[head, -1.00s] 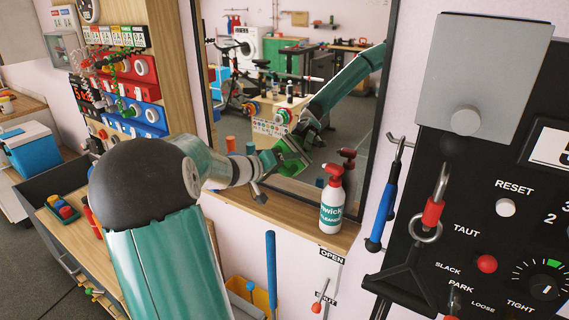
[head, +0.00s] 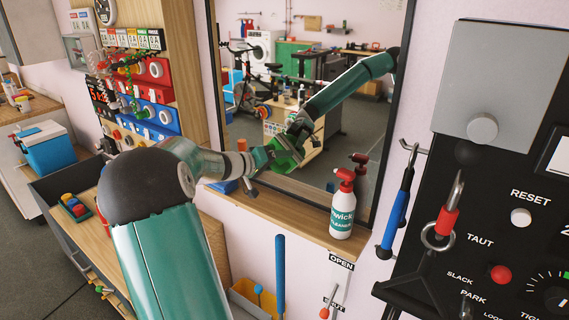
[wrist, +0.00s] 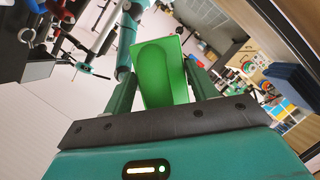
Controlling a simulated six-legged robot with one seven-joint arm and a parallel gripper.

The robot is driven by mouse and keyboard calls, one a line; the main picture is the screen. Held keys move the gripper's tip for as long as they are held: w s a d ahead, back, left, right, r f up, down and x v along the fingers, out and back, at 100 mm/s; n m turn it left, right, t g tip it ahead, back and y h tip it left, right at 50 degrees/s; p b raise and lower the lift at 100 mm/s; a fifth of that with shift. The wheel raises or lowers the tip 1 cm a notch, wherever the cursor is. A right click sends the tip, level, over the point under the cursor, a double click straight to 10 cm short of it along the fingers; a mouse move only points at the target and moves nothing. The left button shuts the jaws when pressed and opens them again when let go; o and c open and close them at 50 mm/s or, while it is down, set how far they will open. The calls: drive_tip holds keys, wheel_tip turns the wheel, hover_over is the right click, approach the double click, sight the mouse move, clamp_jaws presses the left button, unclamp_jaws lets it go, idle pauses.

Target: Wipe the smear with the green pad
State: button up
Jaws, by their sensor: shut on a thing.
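My gripper (head: 264,158) is at the lower part of the wall mirror (head: 372,118), close to the glass. In the wrist view my gripper (wrist: 164,88) is shut on the green pad (wrist: 162,72), which sits between its two fingers with a broad face showing. In the head view the pad and its reflection merge into one green patch, so I cannot tell whether the pad touches the glass. I cannot make out a smear; the pad and arm hide part of the mirror.
A red and white spray bottle (head: 342,208) stands on the wooden ledge (head: 290,212) right of my gripper. A blue-handled tool (head: 394,222) hangs right of the mirror, beside a black control panel (head: 465,265).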

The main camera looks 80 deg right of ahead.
drive_tip(key=shift+w+d, duration=0.2)
drive_tip(key=shift+w, duration=0.3)
drive_tip(key=w+a, duration=0.2)
drive_tip(key=a, duration=0.3)
drive_tip(key=shift+w+a, duration=0.15)
drive_tip(key=shift+a, duration=0.15)
drive_tip(key=shift+w+a, duration=0.3)
drive_tip(key=shift+a, duration=0.4)
drive_tip(key=shift+w+a, duration=0.3)
drive_tip(key=shift+a, duration=0.4)
